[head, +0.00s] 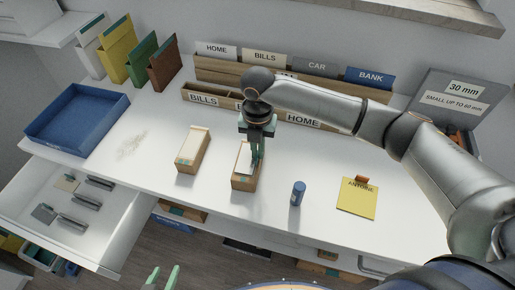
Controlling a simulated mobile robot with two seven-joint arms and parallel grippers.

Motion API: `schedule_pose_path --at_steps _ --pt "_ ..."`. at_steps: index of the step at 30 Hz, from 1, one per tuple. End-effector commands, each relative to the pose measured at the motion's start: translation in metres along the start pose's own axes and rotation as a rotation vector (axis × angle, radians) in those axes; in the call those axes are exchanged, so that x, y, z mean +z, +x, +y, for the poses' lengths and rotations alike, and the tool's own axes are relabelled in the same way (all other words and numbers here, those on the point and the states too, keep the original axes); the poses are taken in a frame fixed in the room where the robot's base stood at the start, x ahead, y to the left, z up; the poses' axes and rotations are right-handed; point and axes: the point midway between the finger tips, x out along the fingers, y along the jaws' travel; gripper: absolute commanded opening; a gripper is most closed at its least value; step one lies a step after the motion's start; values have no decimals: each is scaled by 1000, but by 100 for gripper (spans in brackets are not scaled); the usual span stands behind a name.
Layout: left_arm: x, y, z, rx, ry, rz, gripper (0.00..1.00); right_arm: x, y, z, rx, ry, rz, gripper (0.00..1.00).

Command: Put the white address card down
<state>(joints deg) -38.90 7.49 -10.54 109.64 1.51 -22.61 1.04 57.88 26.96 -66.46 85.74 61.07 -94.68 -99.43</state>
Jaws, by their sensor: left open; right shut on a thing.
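My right gripper (256,158) comes down from above, over the right of two small wooden card boxes (243,184). It is shut on a white card (243,160), which shows beside the fingers at the top of that box. The fingers partly hide the card, and I cannot tell whether its lower edge touches anything inside. The left small wooden box (192,155) stands apart, with white cards in it. My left gripper (163,277) shows its green fingertips at the bottom edge, open and empty, in front of the desk.
A blue tray (78,118) is at the left, above an open drawer (60,202) with clips. Wooden racks with labelled folders (265,58) stand behind. The desk's front middle is mostly clear.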

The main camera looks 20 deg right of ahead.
Motion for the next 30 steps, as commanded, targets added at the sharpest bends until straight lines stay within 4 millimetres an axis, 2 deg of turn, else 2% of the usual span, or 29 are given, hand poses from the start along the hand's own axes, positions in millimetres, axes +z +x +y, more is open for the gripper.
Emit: schedule_pose_path --at_steps 6,7,15,24,26,30 --pt "0 0 0 0 0 0 50 0 3 0 0 0 1 0" --pt "0 0 0 0 0 0 50 0 3 0 0 0 1 7" --pt "0 0 0 0 0 1 50 0 3 0 0 0 1 36" --pt "0 0 0 0 0 1 50 0 -1 0 1 0 -1 36" --pt "0 0 0 0 0 1 50 0 -7 1 1 1 -1 36" --pt "-1 -1 0 0 0 1 50 0 -32 1 4 0 -3 36"
